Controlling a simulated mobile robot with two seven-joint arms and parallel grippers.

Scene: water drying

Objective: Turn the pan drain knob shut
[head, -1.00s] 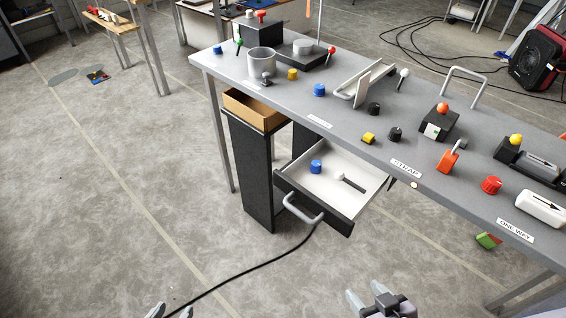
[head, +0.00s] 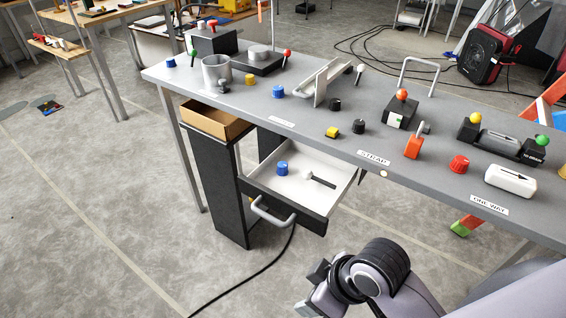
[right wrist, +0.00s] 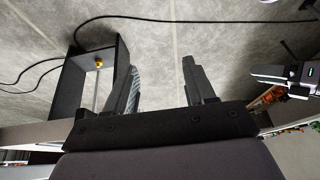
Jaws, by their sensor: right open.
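A grey cylindrical pan (head: 216,72) stands at the far left end of the grey workbench in the head view. A small dark grey knob (head: 223,86) sits low at its front side and looks like the drain knob. Its turn position is too small to tell. My right gripper (head: 308,290) is low in front of the bench, well away from the pan and below the open drawer. In the right wrist view its two fingers (right wrist: 161,67) are apart with nothing between them. The pan is not visible there. My left gripper is not in the head view.
The open drawer (head: 328,211) juts from the bench front, holding a blue knob (head: 282,168) and a dark hammer-shaped piece. A wooden box (head: 207,122) is left of it. Several coloured knobs stand along the bench (head: 286,112).

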